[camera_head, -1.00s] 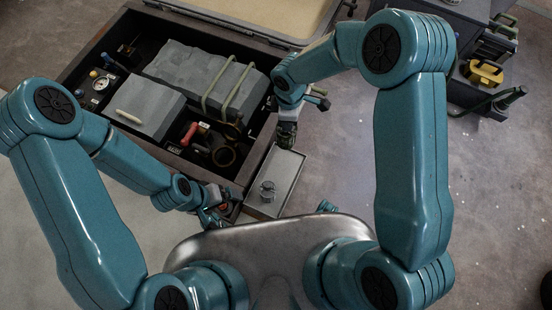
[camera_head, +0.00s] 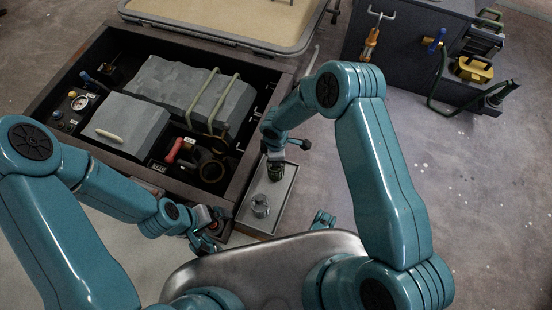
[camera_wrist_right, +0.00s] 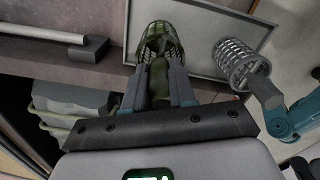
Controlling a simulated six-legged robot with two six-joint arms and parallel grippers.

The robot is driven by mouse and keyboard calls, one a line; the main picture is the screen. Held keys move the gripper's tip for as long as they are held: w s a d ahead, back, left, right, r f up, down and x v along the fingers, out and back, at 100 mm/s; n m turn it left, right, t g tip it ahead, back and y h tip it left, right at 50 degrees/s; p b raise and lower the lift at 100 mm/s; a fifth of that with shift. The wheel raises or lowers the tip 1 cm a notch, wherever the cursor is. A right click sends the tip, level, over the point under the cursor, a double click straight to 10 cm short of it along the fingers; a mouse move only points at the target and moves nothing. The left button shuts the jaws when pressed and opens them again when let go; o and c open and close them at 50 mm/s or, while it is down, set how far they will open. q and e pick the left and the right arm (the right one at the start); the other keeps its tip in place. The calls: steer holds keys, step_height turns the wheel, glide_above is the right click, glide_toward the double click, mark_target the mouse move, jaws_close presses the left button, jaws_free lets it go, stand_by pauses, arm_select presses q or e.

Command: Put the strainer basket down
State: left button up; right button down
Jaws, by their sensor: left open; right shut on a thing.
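My right gripper (camera_wrist_right: 160,98) is shut on a dark, green-stained strainer basket (camera_wrist_right: 160,42), which points away from the wrist. In the head view this basket (camera_head: 275,172) is over the far end of a shallow grey tray (camera_head: 283,200). I cannot tell whether it touches the tray floor. A clean metal strainer basket (camera_head: 260,206) stands in the near part of the tray; it shows right of the held one in the right wrist view (camera_wrist_right: 241,62). My left gripper (camera_head: 213,236) is open and empty, left of the tray's near end.
An open dark locker (camera_head: 110,150) with grey blocks, hoses, a gauge and a red-handled valve lies left of the tray. A dark cabinet (camera_head: 400,65) with tools and a yellow item (camera_head: 473,69) stands at the back right. The floor right of the tray is clear.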

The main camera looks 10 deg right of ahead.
steer(key=shift+f, duration=0.45)
steer(key=shift+r, duration=0.15)
steer(key=shift+f, duration=0.3)
steer(key=c, duration=0.9)
jaws_free()
steer(key=shift+r, duration=0.1)
steer(key=shift+c, duration=0.2)
